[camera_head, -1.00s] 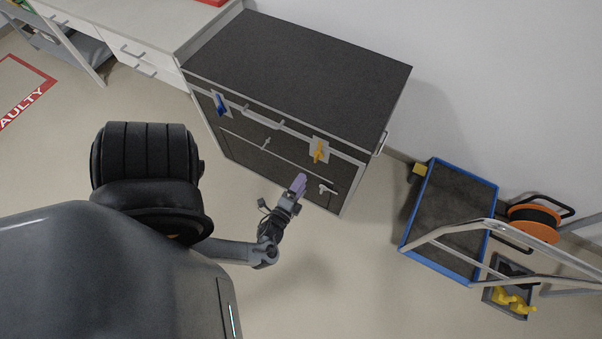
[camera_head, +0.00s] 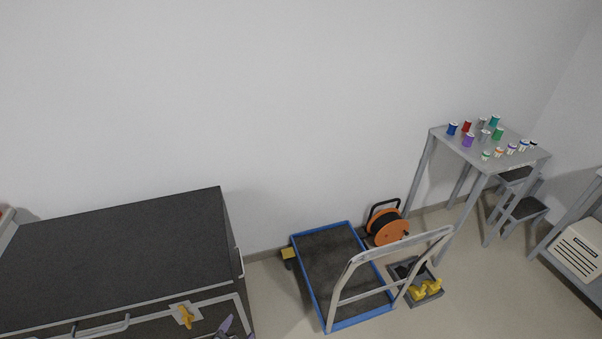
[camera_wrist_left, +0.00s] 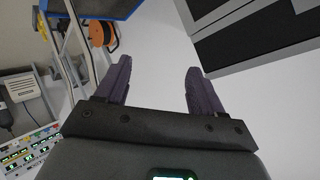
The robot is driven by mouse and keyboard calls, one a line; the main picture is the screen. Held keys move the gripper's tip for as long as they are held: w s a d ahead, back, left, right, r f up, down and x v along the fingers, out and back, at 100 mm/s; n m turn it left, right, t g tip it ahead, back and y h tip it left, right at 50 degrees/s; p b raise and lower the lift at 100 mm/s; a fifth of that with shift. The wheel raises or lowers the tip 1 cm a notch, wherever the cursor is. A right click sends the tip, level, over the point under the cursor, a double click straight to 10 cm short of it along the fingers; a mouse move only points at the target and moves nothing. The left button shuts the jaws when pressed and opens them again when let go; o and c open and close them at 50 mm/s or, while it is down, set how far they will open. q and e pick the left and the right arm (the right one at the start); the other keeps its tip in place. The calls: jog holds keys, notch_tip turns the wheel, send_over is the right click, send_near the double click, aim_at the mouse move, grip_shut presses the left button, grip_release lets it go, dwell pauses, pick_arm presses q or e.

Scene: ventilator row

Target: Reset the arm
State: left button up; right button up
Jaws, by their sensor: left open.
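My left gripper (camera_wrist_left: 155,85) is open and empty in the left wrist view, with its two purple fingers wide apart over bare floor. In the head view only a purple piece of my left gripper (camera_head: 226,327) shows at the bottom edge, in front of the dark cabinet (camera_head: 120,255). The cabinet's dark panels also show at the upper right of the left wrist view (camera_wrist_left: 250,40). My right gripper is in neither view.
A blue-rimmed trolley (camera_head: 310,285) stands right of the cabinet. An orange cable reel (camera_head: 388,228) and a tray with yellow items (camera_head: 425,288) are beside it. A grey table (camera_head: 475,150) holds several coloured containers. A beige unit (camera_head: 577,250) sits far right.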

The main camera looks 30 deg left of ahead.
pick_arm(q)
jog(key=s+d+r+g+h, duration=0.4)
jog(key=s+d+r+g, duration=0.3)
jog(key=s+d, duration=0.2)
notch_tip(320, 180, up, 12)
jog(key=s+n+p, duration=0.1)
jog(key=p, duration=1.2)
jog(key=shift+d+n, duration=0.15)
jog(key=shift+n, duration=0.15)
